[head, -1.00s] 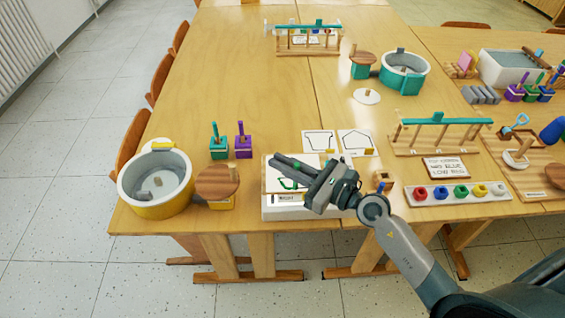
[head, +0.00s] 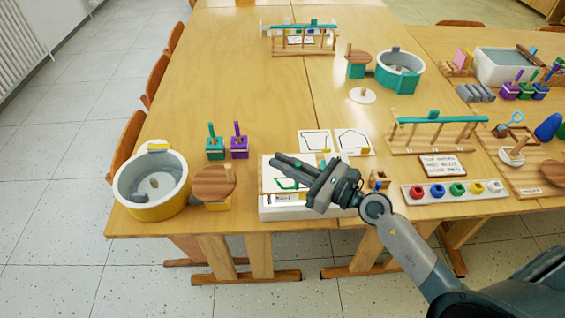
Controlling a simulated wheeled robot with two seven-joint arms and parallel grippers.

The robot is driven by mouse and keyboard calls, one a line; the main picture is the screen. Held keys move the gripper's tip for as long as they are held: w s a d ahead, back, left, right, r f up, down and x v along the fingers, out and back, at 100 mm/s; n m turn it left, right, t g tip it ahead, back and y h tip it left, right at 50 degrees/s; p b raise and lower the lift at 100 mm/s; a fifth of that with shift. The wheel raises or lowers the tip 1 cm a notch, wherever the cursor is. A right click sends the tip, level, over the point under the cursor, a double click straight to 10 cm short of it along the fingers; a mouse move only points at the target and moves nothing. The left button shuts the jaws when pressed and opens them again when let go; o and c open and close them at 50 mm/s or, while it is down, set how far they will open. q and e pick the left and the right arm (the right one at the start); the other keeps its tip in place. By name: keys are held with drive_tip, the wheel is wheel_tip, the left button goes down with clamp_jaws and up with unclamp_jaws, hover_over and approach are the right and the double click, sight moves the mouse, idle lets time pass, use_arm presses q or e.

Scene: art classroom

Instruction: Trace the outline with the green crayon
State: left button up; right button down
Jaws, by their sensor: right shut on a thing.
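A white drawing board (head: 275,213) with a sheet of paper lies at the front edge of the table. A green line (head: 285,184) shows on the sheet, partly covered by my gripper. My right gripper (head: 284,164) reaches in from the right, low over the sheet, its dark fingers pointing left. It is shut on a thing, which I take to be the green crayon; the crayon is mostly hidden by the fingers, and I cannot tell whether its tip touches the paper. My left gripper is not in view.
A yellow-white tub (head: 135,205) and a round wooden lid (head: 213,182) stand left of the board. Two outline cards (head: 315,140) lie behind it. A tray of coloured pots (head: 415,192) and a wooden rack (head: 430,138) stand right. The table behind the cards is mostly clear.

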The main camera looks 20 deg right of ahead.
drive_tip(key=shift+s+d, duration=0.25)
drive_tip(key=shift+d, duration=0.6)
idle(1.1)
drive_tip(key=shift+d+b, duration=0.45)
drive_tip(key=shift+d, duration=0.2)
idle(0.5)
drive_tip(key=shift+w+d+b, duration=0.4)
drive_tip(key=shift+w+d, duration=0.7)
drive_tip(key=shift+w, duration=0.1)
idle(2.4)
drive_tip(key=shift+w, duration=0.15)
idle(0.5)
drive_tip(key=shift+a+p, duration=0.3)
drive_tip(key=shift+a, duration=0.05)
